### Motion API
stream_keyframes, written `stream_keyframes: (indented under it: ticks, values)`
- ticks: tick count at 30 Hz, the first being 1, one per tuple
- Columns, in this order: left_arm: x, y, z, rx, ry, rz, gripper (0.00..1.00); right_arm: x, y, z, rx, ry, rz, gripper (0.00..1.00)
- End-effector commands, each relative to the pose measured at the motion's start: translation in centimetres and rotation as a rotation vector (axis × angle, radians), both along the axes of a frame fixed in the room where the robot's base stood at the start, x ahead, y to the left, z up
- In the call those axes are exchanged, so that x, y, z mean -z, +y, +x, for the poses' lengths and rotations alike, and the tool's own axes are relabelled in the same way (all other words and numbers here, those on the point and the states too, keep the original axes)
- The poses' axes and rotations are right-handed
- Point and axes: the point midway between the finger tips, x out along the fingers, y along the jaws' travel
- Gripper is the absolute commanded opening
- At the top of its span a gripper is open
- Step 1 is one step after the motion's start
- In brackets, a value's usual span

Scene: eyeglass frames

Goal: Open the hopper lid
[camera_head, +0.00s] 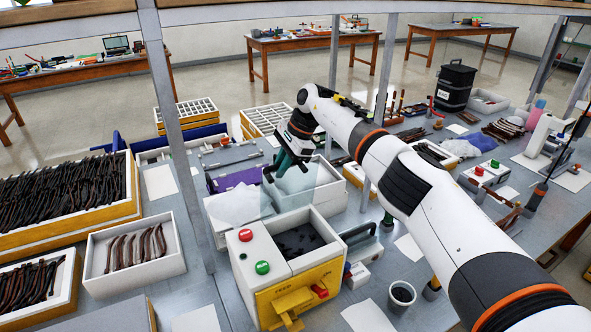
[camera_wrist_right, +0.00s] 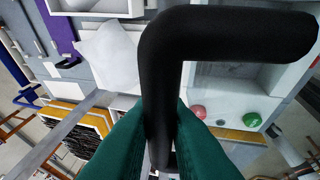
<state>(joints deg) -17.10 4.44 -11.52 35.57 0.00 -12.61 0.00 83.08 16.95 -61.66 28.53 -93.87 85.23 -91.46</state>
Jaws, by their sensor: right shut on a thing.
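The hopper (camera_head: 265,255) is a white box with a yellow front, centre front of the head view. Its opening shows dark pieces (camera_head: 298,240) inside. A clear, see-through lid (camera_head: 287,200) stands raised at the opening's back edge, steeply tilted. My right gripper (camera_head: 287,162) is above the lid's top, its green fingers pointing down. In the right wrist view, the gripper (camera_wrist_right: 163,135) is shut on a bent black handle (camera_wrist_right: 168,75), which appears to be the lid's. My left gripper is not in view.
A red button (camera_head: 245,235) and green button (camera_head: 262,267) sit on the hopper's top. A white tray of brown temples (camera_head: 135,250) stands left. A cup (camera_head: 402,295) stands right. A grey post (camera_head: 180,130) rises left of the hopper. My right arm crosses the right side.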

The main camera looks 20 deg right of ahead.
Motion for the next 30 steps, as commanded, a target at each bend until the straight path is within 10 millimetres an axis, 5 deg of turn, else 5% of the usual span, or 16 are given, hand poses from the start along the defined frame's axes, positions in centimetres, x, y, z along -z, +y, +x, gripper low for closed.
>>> stream_keyframes:
  ticks: [17,18,21,30]
  values:
    - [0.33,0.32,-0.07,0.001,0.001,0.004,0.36,0.07,0.73,0.39,0.001,-0.004,-0.001,0.0]
    - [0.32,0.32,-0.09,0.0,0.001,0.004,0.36,0.07,0.73,0.38,0.001,-0.004,-0.001,0.21]
    - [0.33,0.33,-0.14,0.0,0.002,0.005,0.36,0.07,0.73,0.37,0.001,-0.003,-0.001,0.36]
    - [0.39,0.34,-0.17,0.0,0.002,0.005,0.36,-0.03,0.67,0.33,0.001,-0.002,-0.001,0.36]
